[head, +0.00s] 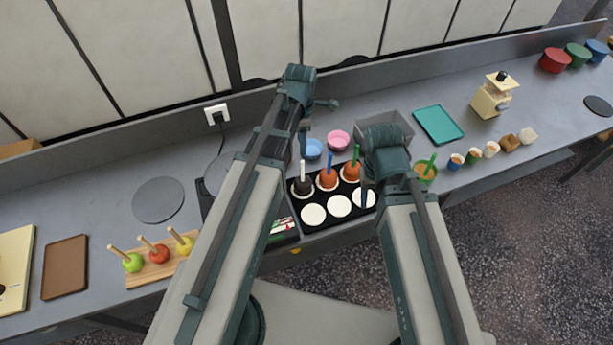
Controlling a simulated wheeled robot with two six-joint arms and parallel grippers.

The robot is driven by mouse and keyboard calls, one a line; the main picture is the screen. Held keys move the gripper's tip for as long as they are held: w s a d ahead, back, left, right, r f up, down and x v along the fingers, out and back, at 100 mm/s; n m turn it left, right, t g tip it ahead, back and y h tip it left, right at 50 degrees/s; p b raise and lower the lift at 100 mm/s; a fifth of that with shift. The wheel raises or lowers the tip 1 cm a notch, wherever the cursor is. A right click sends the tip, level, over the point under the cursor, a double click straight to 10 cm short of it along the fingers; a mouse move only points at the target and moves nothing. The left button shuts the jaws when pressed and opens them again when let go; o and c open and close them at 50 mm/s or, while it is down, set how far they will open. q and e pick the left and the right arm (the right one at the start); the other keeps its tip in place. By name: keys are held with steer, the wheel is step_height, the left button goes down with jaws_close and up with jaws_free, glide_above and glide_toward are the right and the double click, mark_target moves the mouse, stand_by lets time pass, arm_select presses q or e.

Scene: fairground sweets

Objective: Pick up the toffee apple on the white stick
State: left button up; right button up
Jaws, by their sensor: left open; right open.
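The toffee apple on the white stick (304,187) is dark brown and stands upright at the back left of a black tray (310,226). Its white stick points up. Beside it stand an orange-brown apple on a blue stick (328,180) and another on a green stick (351,172). My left gripper (304,143) is open, behind and above the white-stick apple, apart from it in the picture. My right gripper (366,194) is open by the tray's right end, close to the green-stick apple. Both grippers are partly hidden by my own arm links.
Empty white discs (339,206) fill the tray's front row. Blue (313,149) and pink (339,141) cups stand behind. A wooden board (153,272) with several bright apples is at left. A teal tray (438,124) and several small cups are at right. A wall runs behind.

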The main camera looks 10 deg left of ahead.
arm_select(q)
steer(key=shift+f+b, duration=4.3)
steer(key=shift+b, duration=0.05)
steer(key=shift+s, duration=0.1)
steer(key=b, duration=0.5)
glide_above(302, 181)
steer(key=f, duration=0.5)
steer(key=shift+w+f, duration=0.2)
steer(key=shift+w, duration=0.1)
steer(key=shift+r, duration=0.1)
jaws_close()
